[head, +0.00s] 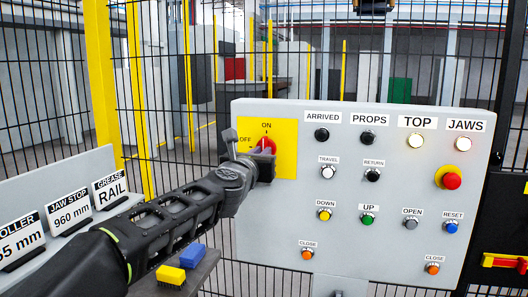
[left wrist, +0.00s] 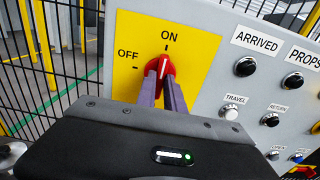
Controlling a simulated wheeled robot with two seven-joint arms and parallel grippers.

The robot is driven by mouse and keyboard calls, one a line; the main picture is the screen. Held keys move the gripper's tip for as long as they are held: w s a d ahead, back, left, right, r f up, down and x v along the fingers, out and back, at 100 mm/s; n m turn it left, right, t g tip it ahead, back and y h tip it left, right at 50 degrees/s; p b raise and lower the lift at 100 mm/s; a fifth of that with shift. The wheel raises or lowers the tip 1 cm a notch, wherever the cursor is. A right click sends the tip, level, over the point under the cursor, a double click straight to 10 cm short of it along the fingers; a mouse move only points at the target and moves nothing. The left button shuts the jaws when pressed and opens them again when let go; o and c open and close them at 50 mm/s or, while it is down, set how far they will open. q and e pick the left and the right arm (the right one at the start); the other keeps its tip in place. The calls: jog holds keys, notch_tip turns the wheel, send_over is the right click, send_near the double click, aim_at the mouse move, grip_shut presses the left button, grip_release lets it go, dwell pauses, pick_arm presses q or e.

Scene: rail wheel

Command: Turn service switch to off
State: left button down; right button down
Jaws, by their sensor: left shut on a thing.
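The service switch is a red rotary knob (left wrist: 160,66) on a yellow plate (left wrist: 205,45) marked ON at the top and OFF at the left. In the left wrist view its white pointer line is near upright, toward ON. My left gripper (left wrist: 162,80) is shut on the knob, one finger on each side. In the head view the gripper (head: 262,150) reaches the red knob (head: 268,143) from the left and hides part of the yellow plate (head: 285,165). My right gripper is not in view.
The grey control panel (head: 390,245) carries several labelled buttons and lamps right of the plate, including a red mushroom button (head: 452,181). A wire fence stands behind. Yellow (head: 171,275) and blue (head: 193,255) blocks lie on a dark surface below my left arm.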

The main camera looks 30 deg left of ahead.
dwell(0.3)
pick_arm(q)
jog(key=shift+n+b, duration=0.8)
jog(key=shift+n, duration=1.5)
jog(key=shift+n+b, duration=0.85)
jog(key=shift+n, duration=1.45)
